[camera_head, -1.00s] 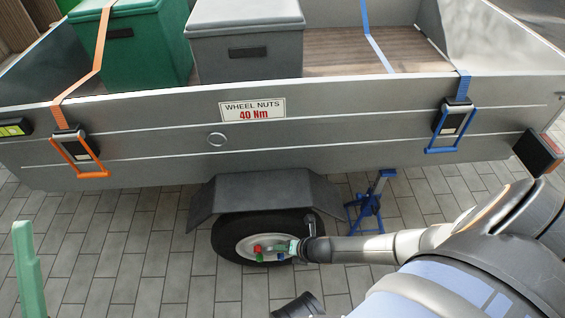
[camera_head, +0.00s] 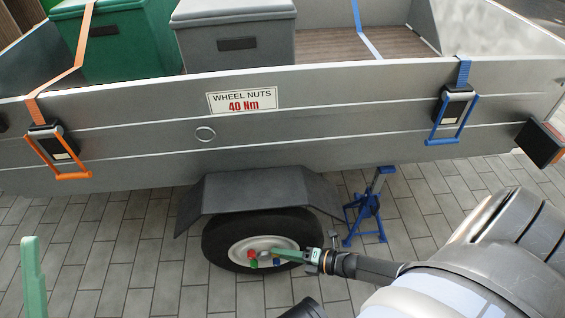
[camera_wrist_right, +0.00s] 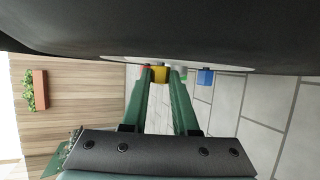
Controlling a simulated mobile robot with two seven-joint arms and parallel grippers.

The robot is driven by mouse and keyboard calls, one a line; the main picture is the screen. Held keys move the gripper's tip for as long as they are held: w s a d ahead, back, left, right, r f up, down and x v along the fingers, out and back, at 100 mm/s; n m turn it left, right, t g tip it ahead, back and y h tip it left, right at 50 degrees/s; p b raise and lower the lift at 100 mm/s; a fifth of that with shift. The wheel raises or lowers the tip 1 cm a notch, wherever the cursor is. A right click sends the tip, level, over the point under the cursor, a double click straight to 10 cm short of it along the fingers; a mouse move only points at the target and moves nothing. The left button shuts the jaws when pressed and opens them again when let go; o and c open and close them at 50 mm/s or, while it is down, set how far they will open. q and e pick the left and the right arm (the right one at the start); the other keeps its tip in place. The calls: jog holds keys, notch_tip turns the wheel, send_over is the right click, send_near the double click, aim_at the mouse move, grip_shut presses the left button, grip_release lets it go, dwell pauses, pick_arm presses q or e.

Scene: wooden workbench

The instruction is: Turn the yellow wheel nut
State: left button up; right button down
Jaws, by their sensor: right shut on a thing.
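The trailer wheel (camera_head: 215,235) has a dark tyre and a pale rim with coloured nuts. In the right wrist view the yellow wheel nut (camera_wrist_right: 159,74) sits between the green fingertips of my right gripper (camera_wrist_right: 161,79), which is shut on it. In the head view my right gripper (camera_head: 276,254) reaches the hub from the right; the yellow nut is hard to make out there. A red nut (camera_head: 252,254) is left of the fingertips. A blue nut (camera_head: 276,262) is just below them; it also shows in the wrist view (camera_wrist_right: 205,76). My left gripper (camera_head: 33,275) shows only as a green finger at lower left.
The mudguard (camera_head: 250,190) and grey trailer side (camera_head: 330,115) are above the wheel. A blue jack stand (camera_head: 366,208) stands right of it. A sign (camera_head: 242,101) reads "WHEEL NUTS 40 Nm". Paving (camera_head: 120,245) left of the wheel is clear.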

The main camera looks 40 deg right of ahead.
jog(key=shift+y, duration=0.4)
dwell(0.5)
jog(key=c, duration=0.7)
grip_release()
jog(key=p+v, duration=0.1)
jog(key=v, duration=0.5)
jog(key=p+v, duration=0.1)
jog(key=v, duration=0.5)
jog(key=shift+s+f, duration=0.15)
jog(key=shift+s, duration=0.15)
jog(key=shift+s+d, duration=0.1)
